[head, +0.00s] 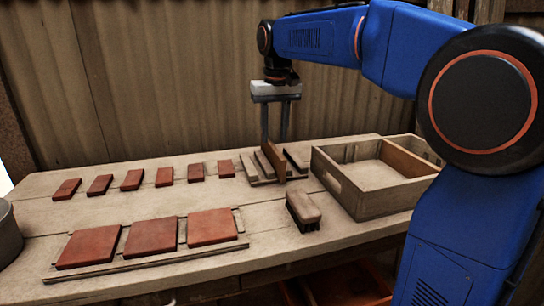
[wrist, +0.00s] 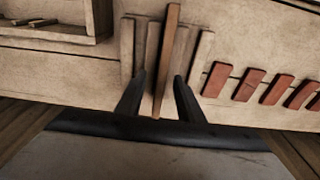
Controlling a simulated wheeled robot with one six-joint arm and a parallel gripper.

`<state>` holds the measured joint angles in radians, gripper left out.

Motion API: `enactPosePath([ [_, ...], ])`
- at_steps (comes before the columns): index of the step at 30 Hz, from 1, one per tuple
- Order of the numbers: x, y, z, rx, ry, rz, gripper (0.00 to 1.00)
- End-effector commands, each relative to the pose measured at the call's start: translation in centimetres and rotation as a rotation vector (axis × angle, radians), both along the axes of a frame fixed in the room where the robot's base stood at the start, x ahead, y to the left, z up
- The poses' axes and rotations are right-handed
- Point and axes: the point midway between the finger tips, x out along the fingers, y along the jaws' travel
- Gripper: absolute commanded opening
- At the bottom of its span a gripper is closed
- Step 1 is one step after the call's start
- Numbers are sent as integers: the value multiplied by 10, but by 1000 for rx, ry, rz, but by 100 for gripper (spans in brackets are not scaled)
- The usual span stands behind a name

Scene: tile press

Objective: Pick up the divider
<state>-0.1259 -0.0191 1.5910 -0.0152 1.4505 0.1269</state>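The divider, a thin brown board (head: 277,160), stands on edge among paler strips in a small wooden rack (head: 296,160) at the back of the table. In the wrist view the divider (wrist: 168,45) runs up the middle, longer and redder than the strips beside it. My gripper (head: 274,138) points down over the rack. Its two dark fingers (wrist: 159,80) are apart, one on each side of the divider, with a visible gap on both sides. The head view does not clearly show how low the fingertips reach.
An open wooden crate (head: 341,188) with a brown partition (head: 405,160) stands right of the rack. A brush (head: 303,208) lies in front. Several small red tiles (head: 131,180) line the back left. Large red tiles (head: 151,236) lie on a board near the front edge.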

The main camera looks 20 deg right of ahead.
Motion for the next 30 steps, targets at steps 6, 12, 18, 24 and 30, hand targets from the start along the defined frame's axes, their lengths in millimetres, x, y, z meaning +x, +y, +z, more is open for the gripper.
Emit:
enactPosePath([
  [6, 2, 2, -17, 0, 2, 1, 34],
  [12, 6, 5, -43, 0, 1, 0, 34],
  [18, 8, 5, -53, 0, 0, 0, 34],
  [24, 8, 5, -53, 0, -1, 0, 30],
  [30, 8, 4, -53, 0, -1, 0, 0],
])
